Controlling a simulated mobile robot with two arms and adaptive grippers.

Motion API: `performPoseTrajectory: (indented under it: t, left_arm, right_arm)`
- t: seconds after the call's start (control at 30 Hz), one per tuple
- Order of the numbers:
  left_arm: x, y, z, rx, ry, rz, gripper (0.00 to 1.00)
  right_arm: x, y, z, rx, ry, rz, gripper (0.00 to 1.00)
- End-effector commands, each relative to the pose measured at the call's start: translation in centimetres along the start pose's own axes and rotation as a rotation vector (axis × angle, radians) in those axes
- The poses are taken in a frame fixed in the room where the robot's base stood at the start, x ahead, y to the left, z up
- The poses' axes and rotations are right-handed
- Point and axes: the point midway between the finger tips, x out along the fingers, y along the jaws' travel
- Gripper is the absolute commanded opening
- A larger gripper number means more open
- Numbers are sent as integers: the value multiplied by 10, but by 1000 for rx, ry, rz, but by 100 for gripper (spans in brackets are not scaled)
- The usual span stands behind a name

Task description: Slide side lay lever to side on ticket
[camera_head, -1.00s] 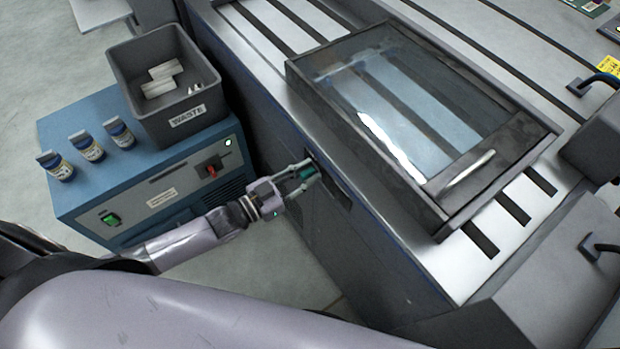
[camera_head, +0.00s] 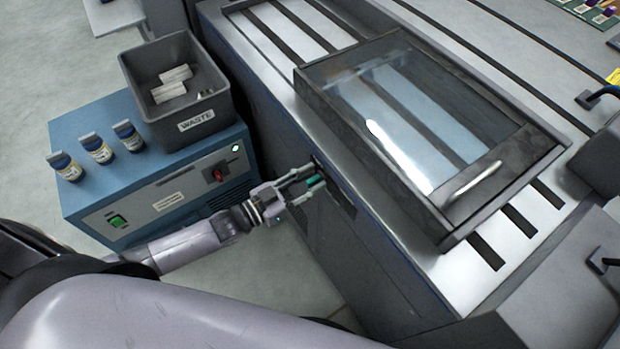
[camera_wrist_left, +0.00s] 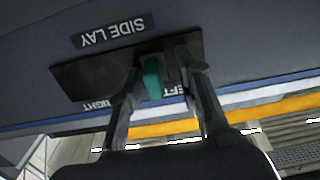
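The side lay lever (camera_head: 316,182) is a small green tab in a dark slot on the side of the grey machine. It also shows in the left wrist view (camera_wrist_left: 152,78), under an upside-down SIDE LAY label (camera_wrist_left: 112,30). LEFT and RIGHT markings lie along the slot's edge, partly hidden by my fingers. My left gripper (camera_head: 314,180) reaches the slot with its fingers apart, one on each side of the lever. In the wrist view the lever sits closer to the left finger, with a gap to the right finger. I cannot make out a readable ticket. My right gripper is out of view.
A framed glass cover (camera_head: 400,95) with a handle lies on top of the machine. At left, a blue unit (camera_head: 88,195) carries a grey WASTE bin (camera_head: 140,80) and several small bottles (camera_head: 97,148). Bare floor shows between the unit and machine.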

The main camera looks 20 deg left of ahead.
Motion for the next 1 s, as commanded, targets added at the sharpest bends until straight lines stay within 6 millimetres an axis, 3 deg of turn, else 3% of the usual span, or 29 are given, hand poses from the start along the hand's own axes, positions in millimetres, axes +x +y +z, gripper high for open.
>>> performPoseTrajectory:
  t: [0.17,0.4,0.6,1.0]
  left_arm:
    - [-26,0,1,-1,-5,0,32]
    - [-78,0,1,0,-6,0,32]
    - [-108,-1,1,1,-3,-2,32]
    - [-118,-1,0,1,0,-2,32]
  right_arm:
    - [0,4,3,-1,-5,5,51]
    - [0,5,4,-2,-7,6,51]
    - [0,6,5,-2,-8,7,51]
    - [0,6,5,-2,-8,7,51]
